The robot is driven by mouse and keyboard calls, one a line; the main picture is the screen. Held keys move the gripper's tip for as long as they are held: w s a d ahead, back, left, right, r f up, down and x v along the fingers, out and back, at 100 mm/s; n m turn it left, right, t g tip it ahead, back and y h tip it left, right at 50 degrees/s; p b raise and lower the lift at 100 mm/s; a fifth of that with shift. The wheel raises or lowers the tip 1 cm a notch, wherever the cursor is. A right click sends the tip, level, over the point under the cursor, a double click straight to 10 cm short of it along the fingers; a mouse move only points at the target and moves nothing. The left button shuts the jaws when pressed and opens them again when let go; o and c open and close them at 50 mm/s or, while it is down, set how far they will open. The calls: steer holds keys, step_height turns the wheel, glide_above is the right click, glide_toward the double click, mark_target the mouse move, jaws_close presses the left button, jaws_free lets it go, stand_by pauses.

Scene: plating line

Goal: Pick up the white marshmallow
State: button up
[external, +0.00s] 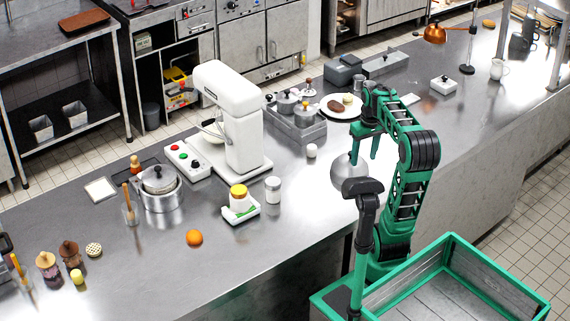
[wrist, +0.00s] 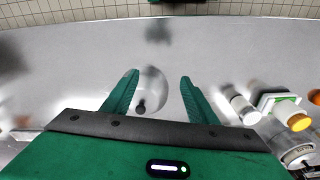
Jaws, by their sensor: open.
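A small white cylinder that looks like the marshmallow (external: 312,150) stands on the steel counter in the external view, left of my gripper and right of the white stand mixer. I cannot make it out in the wrist view, where my gripper's body covers the lower part. My gripper (external: 364,159) is open and empty, pointing down above the counter by a silver dome. In the wrist view the fingers (wrist: 158,82) are spread wide, with the dome (wrist: 152,88) and its dark knob showing between them.
The dome (external: 347,174) stands close to my fingers. Left are the mixer (external: 228,110), a white can (external: 272,189), a jar on a scale (external: 239,198) and an orange (external: 194,238). Behind are a pot rack (external: 306,134) and a plate (external: 330,109) of food. The front counter is largely clear.

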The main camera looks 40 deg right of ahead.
steer(key=w+d+f+n+t+y, duration=0.15)
steer(key=w+n, duration=0.25)
steer(key=w, duration=0.5)
steer(key=w+d+f+n+t+y, duration=0.1)
steer(key=w+d+f+n+y, duration=0.15)
steer(key=w, duration=0.65)
steer(key=w+d+r+n+t+y, duration=0.4)
steer(key=w+d+n+y, duration=0.2)
steer(key=n+y, duration=0.1)
glide_toward(312, 148)
steer(key=w+a+f, duration=0.1)
steer(key=f, duration=0.1)
steer(key=w+a+f, duration=0.1)
steer(key=w, duration=0.1)
steer(key=shift+w+a+f, duration=0.2)
steer(key=shift+a+f, duration=0.15)
steer(key=shift+f, duration=0.05)
steer(key=shift+r+x, duration=0.15)
steer(key=shift+x, duration=1.15)
steer(key=shift+r+x, duration=0.15)
steer(key=shift+x, duration=1.15)
steer(key=shift+a, duration=0.1)
steer(key=c, duration=0.7)
